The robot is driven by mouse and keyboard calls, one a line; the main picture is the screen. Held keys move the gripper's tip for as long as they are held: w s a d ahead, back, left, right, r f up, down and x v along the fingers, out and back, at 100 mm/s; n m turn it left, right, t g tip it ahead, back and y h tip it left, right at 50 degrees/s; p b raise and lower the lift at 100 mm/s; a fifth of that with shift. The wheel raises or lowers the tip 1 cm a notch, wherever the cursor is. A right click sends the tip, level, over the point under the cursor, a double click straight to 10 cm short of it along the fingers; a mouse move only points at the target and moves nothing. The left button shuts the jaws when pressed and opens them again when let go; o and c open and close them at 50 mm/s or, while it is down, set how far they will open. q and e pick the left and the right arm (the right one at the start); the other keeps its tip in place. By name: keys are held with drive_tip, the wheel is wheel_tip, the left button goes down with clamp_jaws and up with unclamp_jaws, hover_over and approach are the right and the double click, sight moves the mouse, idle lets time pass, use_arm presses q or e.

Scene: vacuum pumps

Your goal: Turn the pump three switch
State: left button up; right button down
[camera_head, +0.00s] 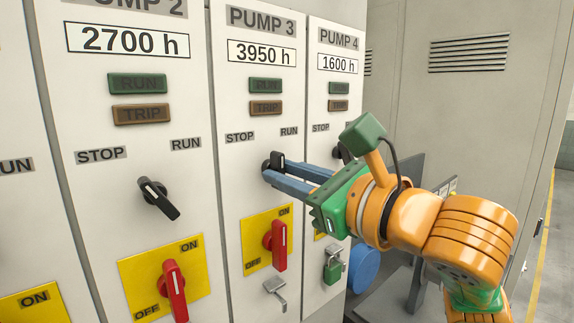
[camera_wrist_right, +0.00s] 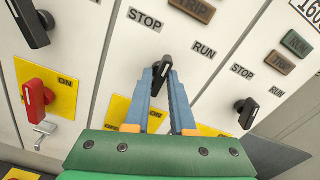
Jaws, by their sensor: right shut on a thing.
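The pump three switch (camera_head: 277,160) is a black rotary knob below the STOP and RUN labels on the PUMP 3 panel (camera_head: 228,190). My right gripper (camera_head: 273,171) reaches it from the right, with its blue fingers at the knob. In the right wrist view the knob (camera_wrist_right: 163,66) sits between the two fingertips (camera_wrist_right: 162,76), and the gripper is shut on it. My left gripper is out of view.
Below the switch is a red handle (camera_head: 277,244) on a yellow ON/OFF plate, with a grey hasp (camera_head: 274,292) under it. The PUMP 2 knob (camera_head: 158,198) is to the left. PUMP 4's panel (camera_head: 337,100), with a green padlock (camera_head: 333,268), is close on the right.

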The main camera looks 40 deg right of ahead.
drive_tip(key=shift+r+n, duration=0.1)
drive_tip(key=shift+n, duration=1)
drive_tip(key=c, duration=0.8)
unclamp_jaws()
drive_tip(key=shift+c, duration=0.2)
drive_tip(key=shift+s, duration=0.15)
drive_tip(key=shift+s, duration=0.9)
drive_tip(key=shift+d, duration=0.1)
drive_tip(key=s, duration=0.6)
drive_tip(key=shift+d+b, duration=0.2)
drive_tip(key=shift+b, duration=0.2)
